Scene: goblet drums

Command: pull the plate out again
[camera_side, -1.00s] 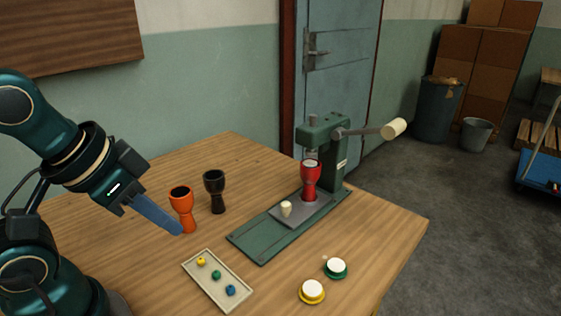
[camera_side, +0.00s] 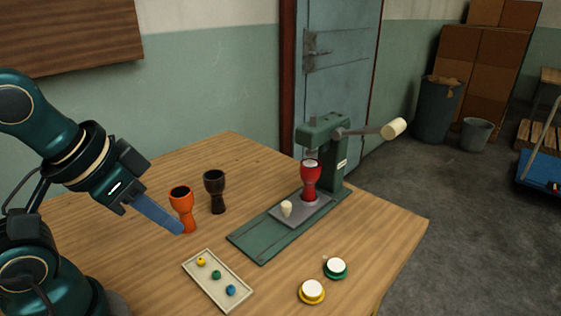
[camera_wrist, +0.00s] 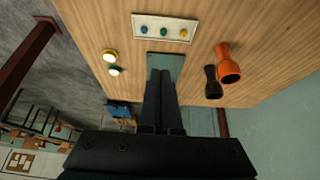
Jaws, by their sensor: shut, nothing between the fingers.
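The grey plate (camera_side: 318,208) lies on the green base (camera_side: 262,238) of the press (camera_side: 325,135), with a cream knob (camera_side: 286,208) at its near-left end. A red goblet drum (camera_side: 311,180) stands upright on the plate, under the press head. My gripper (camera_side: 181,229) is shut and empty, left of the press, with its blue fingers slanting down close to the orange drum in the side view. The wrist view shows the shut fingers (camera_wrist: 160,74) in front of the base (camera_wrist: 170,60); they hide much of the press there.
An orange drum (camera_side: 182,208) and a black drum (camera_side: 215,190) stand left of the press. A tray (camera_side: 220,294) with yellow, green and blue pieces lies in front. Yellow (camera_side: 312,292) and green (camera_side: 336,268) white-topped discs lie at front right. The press lever (camera_side: 365,131) points right.

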